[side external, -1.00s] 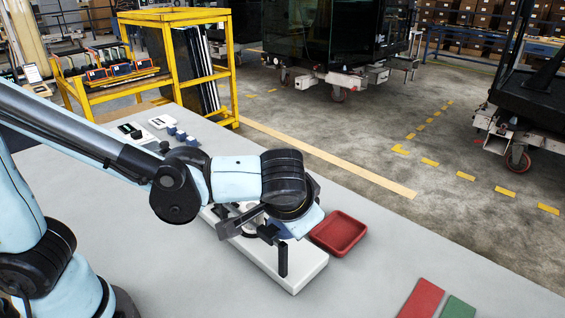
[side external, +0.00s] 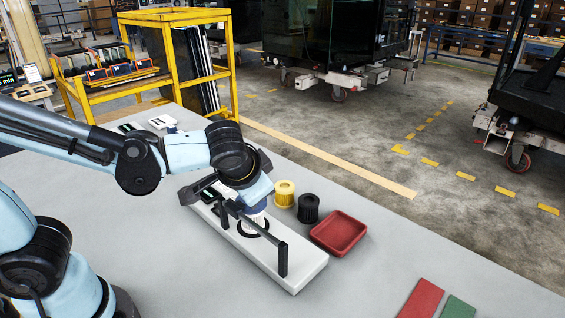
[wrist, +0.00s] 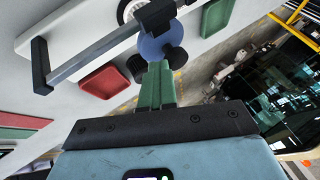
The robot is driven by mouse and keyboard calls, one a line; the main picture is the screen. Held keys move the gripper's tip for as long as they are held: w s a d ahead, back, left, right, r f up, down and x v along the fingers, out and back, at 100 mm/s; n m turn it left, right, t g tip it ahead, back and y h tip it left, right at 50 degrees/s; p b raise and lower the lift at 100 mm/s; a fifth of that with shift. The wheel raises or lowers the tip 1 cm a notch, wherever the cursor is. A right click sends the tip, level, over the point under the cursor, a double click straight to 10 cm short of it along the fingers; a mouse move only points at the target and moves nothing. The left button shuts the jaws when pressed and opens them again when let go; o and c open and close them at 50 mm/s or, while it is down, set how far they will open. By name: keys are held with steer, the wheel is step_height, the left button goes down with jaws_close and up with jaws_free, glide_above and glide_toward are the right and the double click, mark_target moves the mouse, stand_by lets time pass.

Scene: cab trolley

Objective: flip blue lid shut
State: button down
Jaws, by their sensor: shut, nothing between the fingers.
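The blue lid (wrist: 158,46) shows in the wrist view as a rounded blue shape with a black knob on it. In the side view a dark blue part (side external: 257,204) shows just under my wrist, above a white cylinder on a long white base (side external: 300,268). My arm partly covers it, and I cannot tell the lid's angle. My gripper (wrist: 155,75) is shut and empty; its green fingers reach right up to the lid's lower edge in the wrist view. Whether they touch is unclear. The fingertips are hidden in the side view.
A black bar frame (side external: 283,258) stands on the base near the lid. Yellow (side external: 285,193) and black (side external: 308,208) ribbed canisters and a red tray (side external: 339,233) stand beyond the base. A green tray (wrist: 215,16) shows in the wrist view.

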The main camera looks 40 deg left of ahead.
steer(key=s+d+r, duration=0.6)
steer(key=d+r, duration=0.1)
steer(key=r, duration=0.1)
steer(key=shift+d, duration=0.2)
stand_by(0.5)
steer(key=a+f+n+h, duration=0.1)
steer(key=a+f+h, duration=0.1)
steer(key=a, duration=0.4)
steer(key=w+a+f+t+h, duration=0.1)
steer(key=a+f+h, duration=0.1)
steer(key=a+f, duration=0.3)
steer(key=shift+w+a+n, duration=0.25)
steer(key=shift+a+n, duration=0.1)
steer(key=shift+n, duration=0.05)
